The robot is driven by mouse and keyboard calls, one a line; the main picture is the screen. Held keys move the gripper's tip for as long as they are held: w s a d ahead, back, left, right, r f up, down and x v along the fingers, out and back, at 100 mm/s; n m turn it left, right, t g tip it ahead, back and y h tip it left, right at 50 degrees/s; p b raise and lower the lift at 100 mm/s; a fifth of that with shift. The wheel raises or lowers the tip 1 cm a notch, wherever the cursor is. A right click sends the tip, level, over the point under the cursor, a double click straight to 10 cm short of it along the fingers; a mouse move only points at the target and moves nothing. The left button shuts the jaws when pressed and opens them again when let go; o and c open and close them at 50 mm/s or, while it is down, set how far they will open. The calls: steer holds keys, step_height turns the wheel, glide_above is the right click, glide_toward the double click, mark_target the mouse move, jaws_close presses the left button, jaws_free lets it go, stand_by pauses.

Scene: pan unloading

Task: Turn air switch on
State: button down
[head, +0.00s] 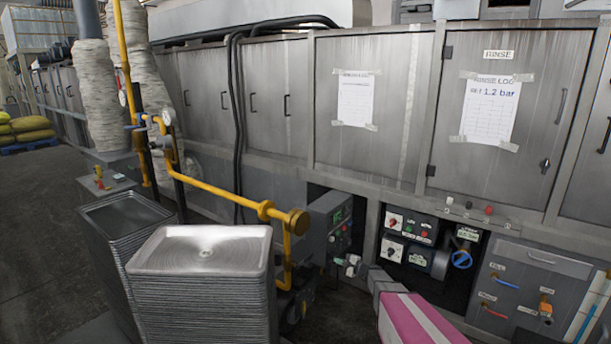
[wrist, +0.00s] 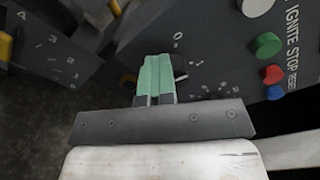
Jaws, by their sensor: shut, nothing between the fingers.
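No label reading air is legible in either view, so I cannot tell for certain which control is the air switch. In the wrist view a dark rotary knob (wrist: 181,68) with a 0 and scale marks sits on a dark grey panel. It is partly hidden by my gripper (wrist: 157,80), whose pale green fingers are shut and empty right beside it. I cannot tell whether they touch. In the head view my gripper (head: 351,265) is at the lower front of the grey control box (head: 318,225) with a green display.
White, green, red and blue buttons (wrist: 267,45) lie right of the knob, by IGNITE, STOP and RESET lettering. A yellow gas pipe (head: 220,192) and stacked trays (head: 200,290) stand left of the control box. A panel with two rotary switches (head: 393,222) is to the right.

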steer(key=shift+w+a+r, duration=0.2)
steer(key=shift+w+r, duration=0.15)
steer(key=shift+w, duration=0.25)
steer(key=shift+w+a+r, duration=0.15)
steer(key=shift+w+r, duration=0.2)
steer(key=shift+w, duration=0.2)
steer(key=shift+w+d+r, duration=0.15)
steer(key=shift+w+r, duration=0.05)
steer(key=shift+s+r, duration=0.3)
glide_toward(330, 250)
steer(key=shift+s+f, duration=0.25)
steer(key=shift+s, duration=0.3)
